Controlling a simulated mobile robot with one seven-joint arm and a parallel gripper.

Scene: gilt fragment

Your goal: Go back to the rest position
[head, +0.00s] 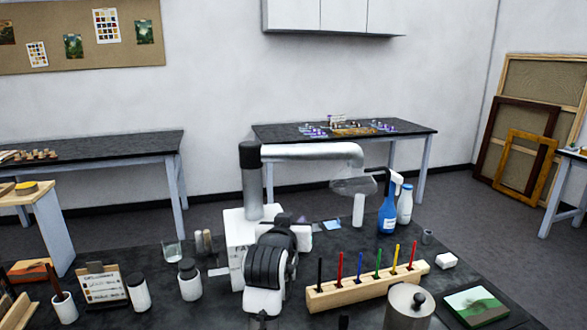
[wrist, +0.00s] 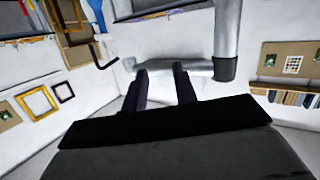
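My gripper (wrist: 160,70) shows in the wrist view as two dark fingers standing apart, with nothing visible between them. A silver pipe shows behind the fingertips, in the background. In the head view my arm (head: 268,268) is folded at the lower middle, above the dark worktable. The gripper's fingers are not clear in that view, as the arm's black and white links cover much of them.
A grey extraction pipe (head: 310,151) rises behind my arm. White jars (head: 190,285) stand left.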

